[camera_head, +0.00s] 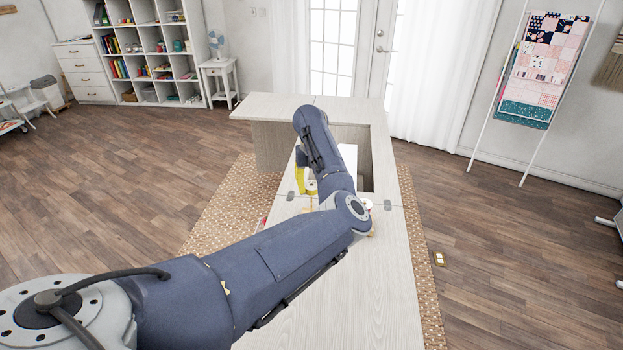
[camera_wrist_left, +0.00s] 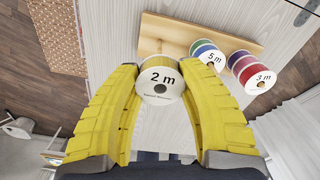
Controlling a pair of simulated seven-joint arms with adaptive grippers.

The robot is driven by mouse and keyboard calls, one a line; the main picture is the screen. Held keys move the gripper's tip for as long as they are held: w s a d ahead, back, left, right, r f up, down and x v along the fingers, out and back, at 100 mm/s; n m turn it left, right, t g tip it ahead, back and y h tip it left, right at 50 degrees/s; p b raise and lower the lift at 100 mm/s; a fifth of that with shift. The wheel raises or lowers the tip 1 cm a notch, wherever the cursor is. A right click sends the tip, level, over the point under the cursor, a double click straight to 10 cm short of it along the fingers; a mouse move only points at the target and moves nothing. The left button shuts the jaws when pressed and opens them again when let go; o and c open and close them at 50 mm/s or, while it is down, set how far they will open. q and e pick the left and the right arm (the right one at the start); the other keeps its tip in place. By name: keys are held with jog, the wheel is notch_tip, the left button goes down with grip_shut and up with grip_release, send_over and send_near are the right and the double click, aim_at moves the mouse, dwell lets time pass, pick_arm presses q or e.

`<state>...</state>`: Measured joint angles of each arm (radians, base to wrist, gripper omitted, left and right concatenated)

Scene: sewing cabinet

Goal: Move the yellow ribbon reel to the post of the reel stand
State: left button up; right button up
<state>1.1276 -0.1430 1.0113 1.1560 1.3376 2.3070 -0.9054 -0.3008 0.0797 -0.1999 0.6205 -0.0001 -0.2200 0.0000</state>
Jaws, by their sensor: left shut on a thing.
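In the left wrist view, the yellow ribbon reel (camera_wrist_left: 160,84), with a white face marked "2 m" and a gold-yellow band, sits between the yellow fingertips of my left gripper (camera_wrist_left: 159,76). The gripper is shut on it. The reel stand (camera_wrist_left: 154,36), a light wooden board, lies beyond the reel, which hides part of it. In the head view, the yellow fingers of my left gripper (camera_head: 305,183) show beside my forearm, which hides most of the stand. My right gripper is not in view.
In the left wrist view, a green and blue reel marked "5 m" (camera_wrist_left: 210,57) and a red and purple reel marked "3 m" (camera_wrist_left: 252,72) are at the board's right side. The pale cabinet top (camera_head: 376,300) is clear toward the front. An opening in it lies behind my arm.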

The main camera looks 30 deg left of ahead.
pick_arm(q)
jog(key=shift+f, duration=2.4)
dwell(0.6)
jog(key=o, duration=1.1)
jog(key=shift+c, duration=0.2)
notch_tip(320, 180, up, 12)
jog(key=shift+a, duration=0.15)
jog(key=shift+w, duration=0.1)
